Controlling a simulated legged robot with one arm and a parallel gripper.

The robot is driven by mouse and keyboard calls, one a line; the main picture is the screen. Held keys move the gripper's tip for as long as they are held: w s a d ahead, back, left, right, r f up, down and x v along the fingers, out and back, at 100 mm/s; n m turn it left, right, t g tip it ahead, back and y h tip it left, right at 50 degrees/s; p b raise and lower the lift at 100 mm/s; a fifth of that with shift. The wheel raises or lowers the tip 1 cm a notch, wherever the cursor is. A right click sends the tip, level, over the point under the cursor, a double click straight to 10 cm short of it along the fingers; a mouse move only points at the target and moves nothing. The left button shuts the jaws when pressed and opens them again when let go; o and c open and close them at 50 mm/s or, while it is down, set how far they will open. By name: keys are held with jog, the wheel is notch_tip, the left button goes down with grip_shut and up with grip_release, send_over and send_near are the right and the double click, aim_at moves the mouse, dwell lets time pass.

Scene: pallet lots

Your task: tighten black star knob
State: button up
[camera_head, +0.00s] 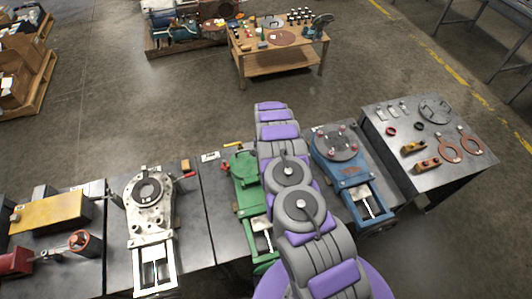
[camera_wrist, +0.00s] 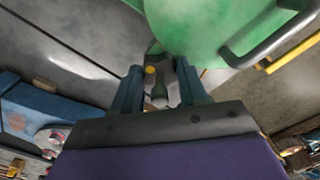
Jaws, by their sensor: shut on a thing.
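My gripper (camera_wrist: 158,76) shows in the wrist view, with its two dark blue-green fingers closed in on a small dark knob (camera_wrist: 159,91) beside the green machine (camera_wrist: 205,28). The knob is mostly hidden between the fingers, so its star shape and how far it is screwed in cannot be told. A small yellow round spot shows just above it. In the head view the green machine (camera_head: 243,168) stands on the grey bench, partly covered by my arm. My gripper and the knob are hidden behind the arm there.
A blue machine (camera_head: 341,151) stands close on the right and a silver machine (camera_head: 146,204) on the left. A metal table (camera_head: 460,119) with loose parts is at the right. A wooden workbench (camera_head: 279,61) stands at the back, with open floor before it.

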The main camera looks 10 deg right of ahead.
jog(key=shift+m, duration=1.1)
jog(key=shift+a, duration=0.1)
jog(key=o, duration=1.1)
jog(key=shift+c, duration=0.2)
notch_tip(320, 180, up, 17)
jog(key=p, duration=0.1)
jog(key=shift+r, duration=0.15)
